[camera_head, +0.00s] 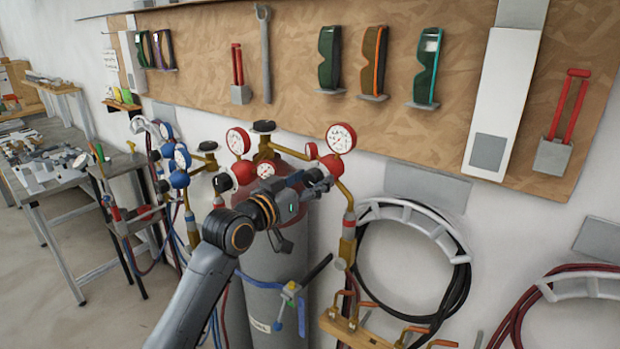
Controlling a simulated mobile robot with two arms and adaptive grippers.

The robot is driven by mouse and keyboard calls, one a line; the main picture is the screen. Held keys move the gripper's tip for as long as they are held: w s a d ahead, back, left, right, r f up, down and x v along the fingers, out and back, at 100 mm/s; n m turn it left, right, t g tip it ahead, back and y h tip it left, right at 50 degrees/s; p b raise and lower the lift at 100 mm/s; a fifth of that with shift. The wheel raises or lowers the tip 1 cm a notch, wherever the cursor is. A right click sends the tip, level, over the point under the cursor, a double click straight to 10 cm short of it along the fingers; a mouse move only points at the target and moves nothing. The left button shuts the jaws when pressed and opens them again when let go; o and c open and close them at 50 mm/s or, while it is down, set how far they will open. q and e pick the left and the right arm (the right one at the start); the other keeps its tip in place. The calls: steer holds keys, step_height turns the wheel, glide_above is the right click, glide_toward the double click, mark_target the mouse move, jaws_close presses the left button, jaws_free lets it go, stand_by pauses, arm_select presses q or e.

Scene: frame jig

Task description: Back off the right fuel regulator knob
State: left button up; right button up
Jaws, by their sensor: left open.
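The gas cylinder (277,318) stands against the wall with red fuel regulators at its top. The right regulator has a large red-rimmed gauge (341,138). I cannot tell whether the fingers touch or surround the knob. The left red regulator (247,188) has its own gauge (238,140) and a black knob (222,183) facing left. My right gripper is not in view.
Blue regulators (180,178) stand to the left. A black hose coil on a white holder (410,214) hangs at right, with brass torch fittings (355,330) below. Goggles (330,58) and a wrench (265,55) hang on the board. A cluttered workbench (40,160) stands at far left.

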arm_select(q)
steer(key=shift+c, duration=0.5)
steer(key=c, duration=1.1)
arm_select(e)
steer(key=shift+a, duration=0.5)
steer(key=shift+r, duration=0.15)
